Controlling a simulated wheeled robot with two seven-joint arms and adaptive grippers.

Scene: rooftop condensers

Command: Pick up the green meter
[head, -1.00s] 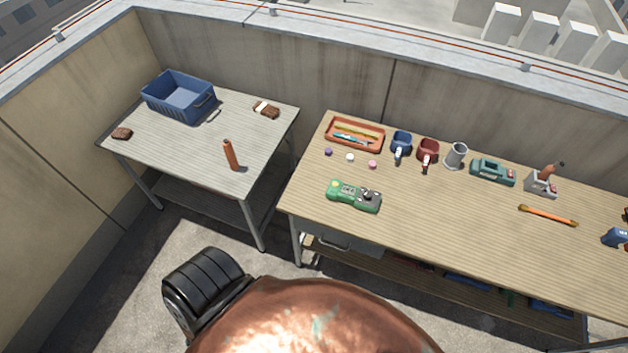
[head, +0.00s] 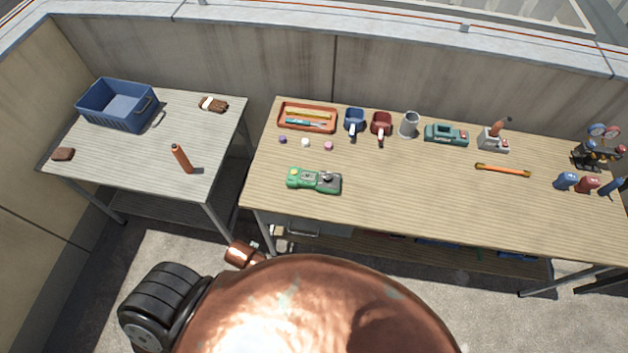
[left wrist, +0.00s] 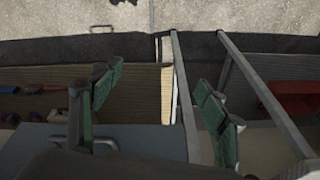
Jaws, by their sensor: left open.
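The green meter (head: 314,181) lies flat on the wooden workbench (head: 400,205), near its front left part, in the head view. It has a yellow spot at its left end and a grey right part with dark knobs. Nothing touches it. My left gripper (left wrist: 158,80) shows in the left wrist view with its two green-padded fingers spread wide and nothing between them. I cannot make out the meter in that view. Neither gripper shows in the head view.
A grey table (head: 130,165) at left holds a blue crate (head: 118,106) and an orange bottle (head: 182,158). Bench space around the meter is clear.

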